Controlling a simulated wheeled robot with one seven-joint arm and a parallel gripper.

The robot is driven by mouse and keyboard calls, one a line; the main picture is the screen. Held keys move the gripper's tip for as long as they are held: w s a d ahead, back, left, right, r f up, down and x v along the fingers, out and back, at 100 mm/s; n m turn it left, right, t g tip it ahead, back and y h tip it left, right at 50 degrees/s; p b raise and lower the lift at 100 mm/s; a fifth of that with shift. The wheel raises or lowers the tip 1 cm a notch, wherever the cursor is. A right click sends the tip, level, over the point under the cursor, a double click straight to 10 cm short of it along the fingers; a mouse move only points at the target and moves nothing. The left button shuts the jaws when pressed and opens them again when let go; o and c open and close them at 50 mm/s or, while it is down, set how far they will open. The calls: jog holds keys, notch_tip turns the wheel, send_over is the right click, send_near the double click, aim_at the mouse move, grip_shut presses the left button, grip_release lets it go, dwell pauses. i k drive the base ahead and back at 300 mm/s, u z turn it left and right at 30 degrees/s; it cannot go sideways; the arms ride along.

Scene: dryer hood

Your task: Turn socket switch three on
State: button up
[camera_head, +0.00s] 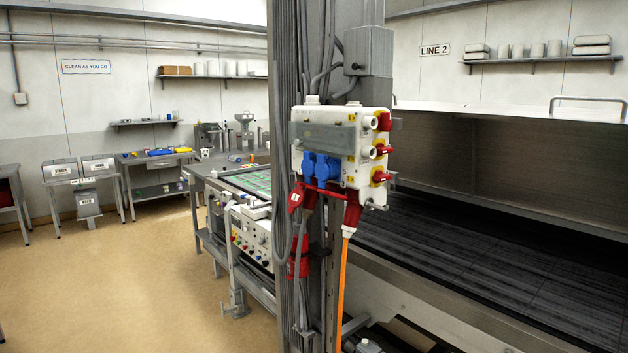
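A white socket box (341,148) is fixed to a grey metal column in the middle of the head view. On its right side sit three red rotary switches with yellow backing, one above another: the top (384,121), the middle (382,150) and the bottom (380,176). Their numbers are too small to read, so I cannot tell which is switch three, nor whether each is on or off. Blue socket covers (321,167) are on the front. Red plugs hang below, one with an orange cable (344,290). My gripper is not in view.
The column (285,60) with grey cables rises beside the box. A dark conveyor bed (500,260) under a metal hood (510,150) fills the right. A workbench with a control panel (252,237) stands behind the column. Tan floor (130,290) is open at left.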

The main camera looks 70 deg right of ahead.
aim_at(379, 177)
jog(key=u, duration=0.2)
jog(key=k, duration=1.1)
jog(key=z, duration=1.1)
